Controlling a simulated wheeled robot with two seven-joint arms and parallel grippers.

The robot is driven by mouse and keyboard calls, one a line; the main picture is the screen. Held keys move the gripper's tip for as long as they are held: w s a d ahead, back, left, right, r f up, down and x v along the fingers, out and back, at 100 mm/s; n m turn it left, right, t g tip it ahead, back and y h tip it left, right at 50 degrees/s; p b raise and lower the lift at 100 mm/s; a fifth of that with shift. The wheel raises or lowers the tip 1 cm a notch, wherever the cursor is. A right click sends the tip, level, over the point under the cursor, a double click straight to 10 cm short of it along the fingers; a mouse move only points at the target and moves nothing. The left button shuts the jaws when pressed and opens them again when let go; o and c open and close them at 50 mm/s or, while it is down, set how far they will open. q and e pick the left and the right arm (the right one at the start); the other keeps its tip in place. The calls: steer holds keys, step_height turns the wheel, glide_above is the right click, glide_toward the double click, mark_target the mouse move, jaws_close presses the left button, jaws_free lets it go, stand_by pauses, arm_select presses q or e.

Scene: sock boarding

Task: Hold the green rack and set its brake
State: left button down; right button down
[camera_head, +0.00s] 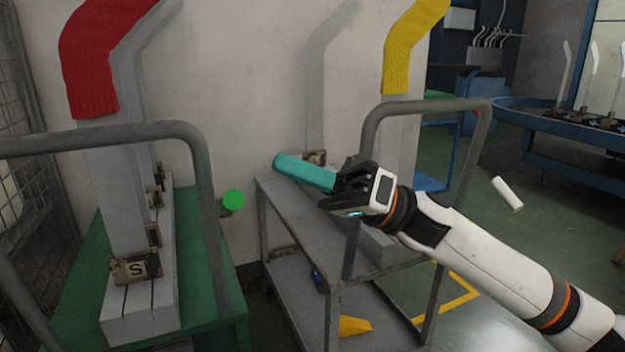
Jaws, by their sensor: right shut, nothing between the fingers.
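The green rack (226,312) stands at the left, with a grey tubular handle (205,180) arching above it. A grey base block on it carries upright boards, and a red knitted sock (90,60) covers the top of one. A bright green round knob (232,200) shows at its right side; I cannot tell whether it is the brake. My right gripper (338,194) is shut and holds nothing. It is over the grey rack (300,215), apart from the green rack. A teal bar (300,171) shows just beyond its fingers. My left gripper is out of view.
The grey rack has a tubular handle (480,140) and a board with a yellow sock (408,50). A yellow piece (354,326) is on its lower shelf. A blue table (570,155) with several boards stands at right. A narrow gap separates the racks.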

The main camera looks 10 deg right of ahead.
steer(key=a, duration=0.1)
steer(key=s+a, duration=0.1)
steer(key=a, duration=0.1)
steer(key=s+a+f, duration=0.1)
steer(key=a, duration=0.1)
steer(key=shift+s+f+n+g, duration=0.3)
steer(key=shift+f+n+g, duration=0.25)
steer(key=shift+n, duration=0.45)
step_height(320, 180, down, 8)
steer(key=n+g+h, duration=0.2)
steer(key=n+g, duration=0.8)
steer(key=n, duration=0.6)
steer(key=shift+s+d+f+g+h, duration=0.15)
steer(key=shift+s+f+g+h, duration=0.05)
steer(key=shift+s+g+h, duration=0.15)
